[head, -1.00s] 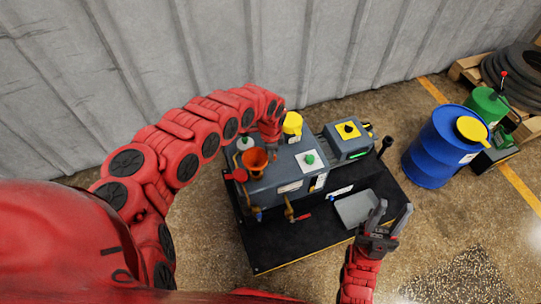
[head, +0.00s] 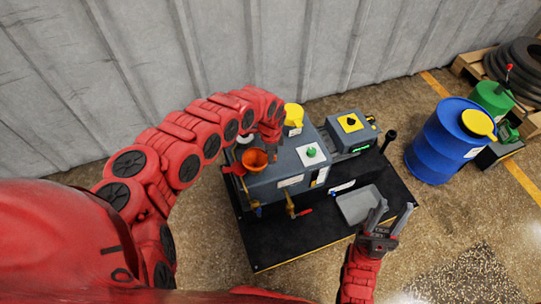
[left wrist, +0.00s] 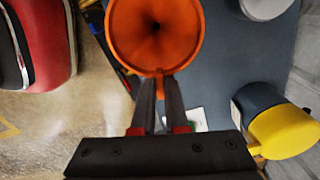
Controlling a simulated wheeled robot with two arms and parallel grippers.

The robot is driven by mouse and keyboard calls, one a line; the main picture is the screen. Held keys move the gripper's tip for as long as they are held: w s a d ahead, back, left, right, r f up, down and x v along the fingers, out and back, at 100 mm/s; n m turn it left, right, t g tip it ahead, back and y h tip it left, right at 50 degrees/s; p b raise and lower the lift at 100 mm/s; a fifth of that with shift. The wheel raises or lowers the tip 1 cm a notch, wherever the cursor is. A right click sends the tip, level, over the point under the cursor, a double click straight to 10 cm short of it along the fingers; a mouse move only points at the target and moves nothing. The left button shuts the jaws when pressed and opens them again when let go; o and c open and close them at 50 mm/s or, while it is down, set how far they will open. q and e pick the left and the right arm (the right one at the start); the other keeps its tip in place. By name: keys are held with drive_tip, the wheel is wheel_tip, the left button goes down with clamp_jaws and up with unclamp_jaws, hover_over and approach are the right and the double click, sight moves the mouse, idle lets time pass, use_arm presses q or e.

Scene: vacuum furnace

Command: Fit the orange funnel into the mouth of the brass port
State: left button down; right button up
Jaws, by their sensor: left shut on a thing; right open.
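The orange funnel (head: 254,158) is at the left end of the grey machine in the head view, its wide mouth facing up. In the left wrist view I look into the funnel (left wrist: 155,32) and its dark throat. My left gripper (head: 270,149) is shut on the funnel's near rim, and its fingers (left wrist: 159,85) show there in the left wrist view. My right gripper (head: 390,218) is open and empty over the front right of the black base.
The grey machine (head: 285,178) stands on a black base (head: 290,240). It carries a yellow-capped part (head: 293,115), a green button (head: 311,152) and brass valves (head: 290,207). A grey tray (head: 357,205) is near my right gripper. A blue barrel (head: 440,145) stands to the right.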

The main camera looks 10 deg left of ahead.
use_arm(q)
drive_tip(key=shift+f, duration=0.25)
idle(0.5)
drive_tip(key=c, duration=0.9)
unclamp_jaws()
drive_tip(key=shift+o, duration=0.2)
drive_tip(key=shift+r, duration=0.1)
wheel_tip(320, 180, up, 17)
drive_tip(key=p, duration=0.4)
drive_tip(key=shift+r, duration=0.1)
